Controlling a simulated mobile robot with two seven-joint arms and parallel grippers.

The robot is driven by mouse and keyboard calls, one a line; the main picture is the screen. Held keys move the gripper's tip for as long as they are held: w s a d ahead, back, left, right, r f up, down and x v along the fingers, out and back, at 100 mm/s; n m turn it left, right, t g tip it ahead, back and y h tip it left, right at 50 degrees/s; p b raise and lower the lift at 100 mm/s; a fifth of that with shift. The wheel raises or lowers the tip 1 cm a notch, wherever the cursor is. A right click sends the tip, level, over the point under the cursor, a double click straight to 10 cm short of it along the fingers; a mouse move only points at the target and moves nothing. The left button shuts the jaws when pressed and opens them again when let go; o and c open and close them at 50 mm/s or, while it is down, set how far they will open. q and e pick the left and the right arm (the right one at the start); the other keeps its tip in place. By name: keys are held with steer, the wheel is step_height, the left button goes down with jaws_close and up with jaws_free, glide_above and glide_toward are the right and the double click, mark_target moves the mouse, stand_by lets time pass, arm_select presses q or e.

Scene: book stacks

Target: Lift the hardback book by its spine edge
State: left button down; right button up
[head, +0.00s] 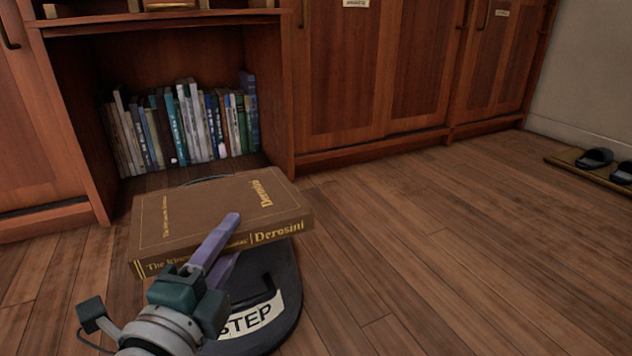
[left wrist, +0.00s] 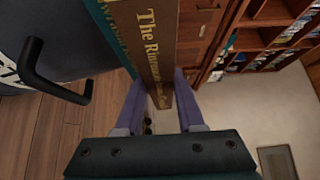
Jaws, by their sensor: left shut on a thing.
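The brown hardback book (head: 205,212) has gold lettering on its cover and spine. It lies roughly flat, cover up, over the black step stool (head: 288,280), with its spine facing me. My left gripper (head: 222,245) is shut on the spine edge, one purple finger over the cover and the other below. In the left wrist view the book's spine (left wrist: 160,50) runs between the fingers (left wrist: 158,92). A teal strip with lettering (left wrist: 113,30) shows beside the spine. The head view does not show whether the book's underside touches anything. My right gripper is not in view.
A row of upright books (head: 185,125) stands in the open cabinet bay behind the stool. Closed wooden cabinet doors (head: 340,70) run along the back. Dark slippers (head: 594,158) lie on a mat at the far right. The wooden floor (head: 430,250) to the right is clear.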

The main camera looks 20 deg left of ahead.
arm_select(q)
steer(key=shift+r, duration=0.15)
step_height(320, 180, up, 20)
steer(key=p, duration=1.8)
